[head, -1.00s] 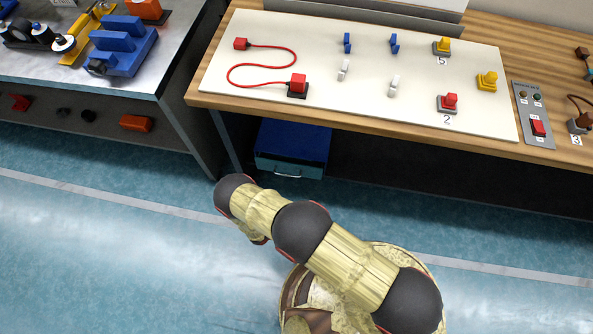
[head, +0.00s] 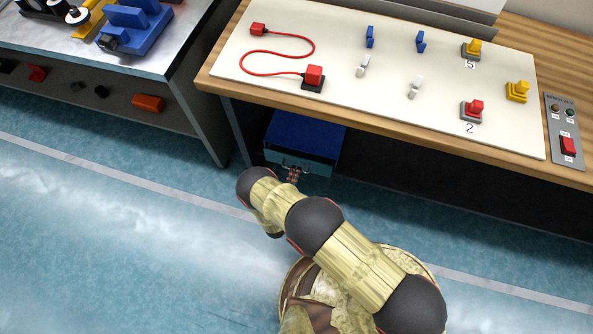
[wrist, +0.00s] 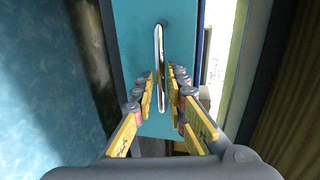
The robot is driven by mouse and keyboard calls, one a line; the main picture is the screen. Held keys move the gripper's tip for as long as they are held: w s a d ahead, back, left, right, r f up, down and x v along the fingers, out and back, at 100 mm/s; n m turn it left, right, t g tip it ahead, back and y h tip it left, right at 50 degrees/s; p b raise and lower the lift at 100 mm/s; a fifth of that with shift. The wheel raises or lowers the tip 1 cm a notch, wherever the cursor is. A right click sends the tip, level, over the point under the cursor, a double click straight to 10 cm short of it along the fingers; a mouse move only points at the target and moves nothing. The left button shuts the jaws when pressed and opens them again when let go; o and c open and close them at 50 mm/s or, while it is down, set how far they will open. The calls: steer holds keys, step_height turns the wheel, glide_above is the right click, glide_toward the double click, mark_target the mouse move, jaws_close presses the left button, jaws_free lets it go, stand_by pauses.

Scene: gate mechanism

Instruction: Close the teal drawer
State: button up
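The teal drawer (head: 320,168) is the front of a blue cabinet (head: 305,135) on the floor under the wooden workbench. I cannot tell how far it stands out. In the wrist view its teal face (wrist: 140,35) fills the upper middle, with a slim metal handle (wrist: 159,45) running up and down. My gripper (wrist: 165,80) is open, one finger row on each side of the handle's line. I cannot tell whether the fingers touch the handle or the face. In the head view my gripper (head: 293,176) is small and dark, right at the drawer front.
The workbench (head: 225,80) overhangs the cabinet and carries a white panel (head: 340,95) with switches and buttons. Blue floor (head: 120,215) is open in front.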

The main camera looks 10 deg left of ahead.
mark_target(299, 163)
steer(key=shift+x, duration=0.95)
jaws_close()
steer(key=x, duration=0.3)
steer(key=shift+w+d+r, duration=0.1)
steer(key=shift+w+r, duration=0.15)
steer(key=shift+w, duration=0.1)
jaws_free()
